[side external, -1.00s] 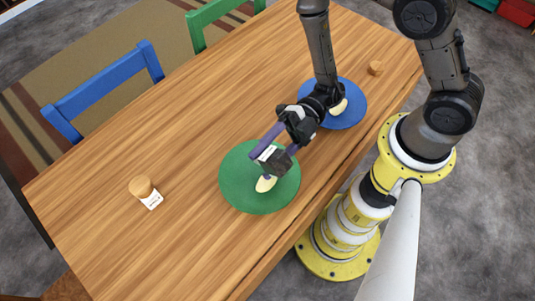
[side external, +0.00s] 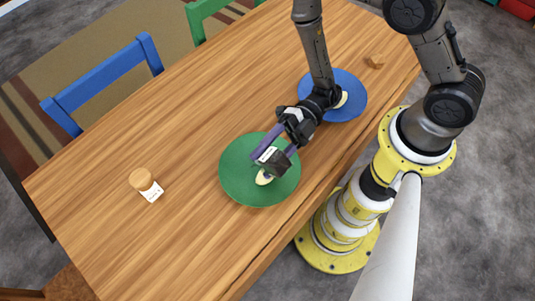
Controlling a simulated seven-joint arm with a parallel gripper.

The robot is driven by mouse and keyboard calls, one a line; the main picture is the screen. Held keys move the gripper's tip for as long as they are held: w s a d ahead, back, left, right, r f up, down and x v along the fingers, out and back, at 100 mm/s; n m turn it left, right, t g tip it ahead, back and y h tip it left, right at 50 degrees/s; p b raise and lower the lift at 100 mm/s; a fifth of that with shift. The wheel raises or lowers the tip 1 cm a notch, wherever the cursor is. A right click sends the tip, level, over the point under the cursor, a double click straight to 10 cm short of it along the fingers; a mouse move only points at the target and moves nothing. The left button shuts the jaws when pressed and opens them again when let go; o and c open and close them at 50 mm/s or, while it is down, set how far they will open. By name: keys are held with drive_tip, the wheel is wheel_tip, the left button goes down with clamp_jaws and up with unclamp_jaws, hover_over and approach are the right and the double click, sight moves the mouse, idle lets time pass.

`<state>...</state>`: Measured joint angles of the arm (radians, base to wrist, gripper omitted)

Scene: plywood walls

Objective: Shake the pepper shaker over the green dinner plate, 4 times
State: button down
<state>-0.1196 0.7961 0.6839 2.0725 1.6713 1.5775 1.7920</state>
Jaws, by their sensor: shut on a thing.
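My gripper (side external: 269,153) has purple fingers and is shut on a dark shaker with a white label (side external: 272,156), which I take to be the pepper shaker. It holds the shaker over the green dinner plate (side external: 238,185), which lies near the table's front edge. The shaker looks tilted. The fingers hide part of it, and its label is too small to read. I cannot tell how high it is above the plate. A pale, oval food piece (side external: 264,178) lies on the green plate, just below the shaker in the picture.
A second shaker with a wooden top and white label (side external: 146,185) stands at the table's left. A blue plate (side external: 351,108) with a pale piece is at right, partly behind my arm. A small wooden thing (side external: 376,62) is beyond it. The middle of the wooden table (side external: 215,100) is clear.

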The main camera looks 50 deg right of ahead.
sight(268, 152)
drive_tip(key=shift+r, duration=1.75)
drive_tip(key=shift+f, duration=1.75)
drive_tip(key=shift+r, duration=1.75)
drive_tip(key=shift+f, duration=1.75)
drive_tip(key=shift+r, duration=1.75)
